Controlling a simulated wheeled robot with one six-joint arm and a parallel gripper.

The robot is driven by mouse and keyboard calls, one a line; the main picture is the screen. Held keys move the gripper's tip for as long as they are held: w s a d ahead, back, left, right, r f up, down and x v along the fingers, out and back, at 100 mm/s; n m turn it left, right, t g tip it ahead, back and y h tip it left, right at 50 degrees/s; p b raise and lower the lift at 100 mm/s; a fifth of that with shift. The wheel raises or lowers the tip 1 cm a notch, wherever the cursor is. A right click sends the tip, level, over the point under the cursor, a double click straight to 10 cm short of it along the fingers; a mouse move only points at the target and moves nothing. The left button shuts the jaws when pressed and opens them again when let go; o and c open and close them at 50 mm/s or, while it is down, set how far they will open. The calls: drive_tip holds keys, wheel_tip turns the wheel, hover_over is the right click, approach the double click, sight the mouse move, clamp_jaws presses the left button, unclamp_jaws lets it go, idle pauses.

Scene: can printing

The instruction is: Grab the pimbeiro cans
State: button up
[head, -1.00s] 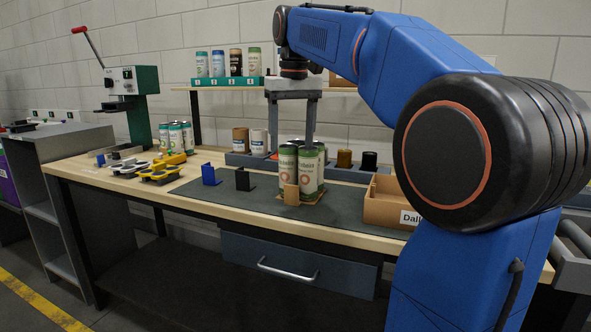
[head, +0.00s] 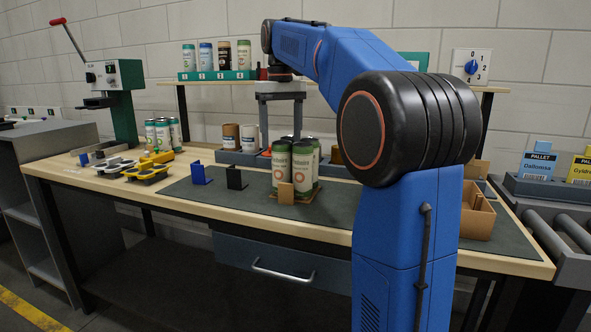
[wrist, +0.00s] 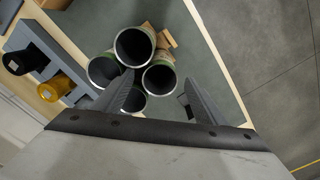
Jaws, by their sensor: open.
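A tight group of tall cans (head: 302,165), white and green with orange round marks, stands upright on a small cardboard base (head: 300,196) on the dark mat. In the wrist view the cans (wrist: 135,45) show as several open tops from above. In the wrist view the jaws (wrist: 158,88) are apart, with the right-hand can top between the fingertips in the picture and nothing held. Whether they touch is unclear. The left finger hides part of the group.
Similar cans (head: 163,134) stand at the table's left by yellow and grey tools (head: 148,167). Blue (head: 198,175) and black (head: 236,178) brackets stand left of the group. A grey rack (head: 243,157) lies behind; a cardboard box (head: 477,218) stands right. The mat's front-left is clear.

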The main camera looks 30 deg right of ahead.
sight(282, 168)
wheel_tip(282, 168, down, 10)
idle(0.6)
drive_tip(key=c, duration=1.1)
drive_tip(key=shift+c, duration=0.2)
drive_tip(key=shift+r, duration=0.15)
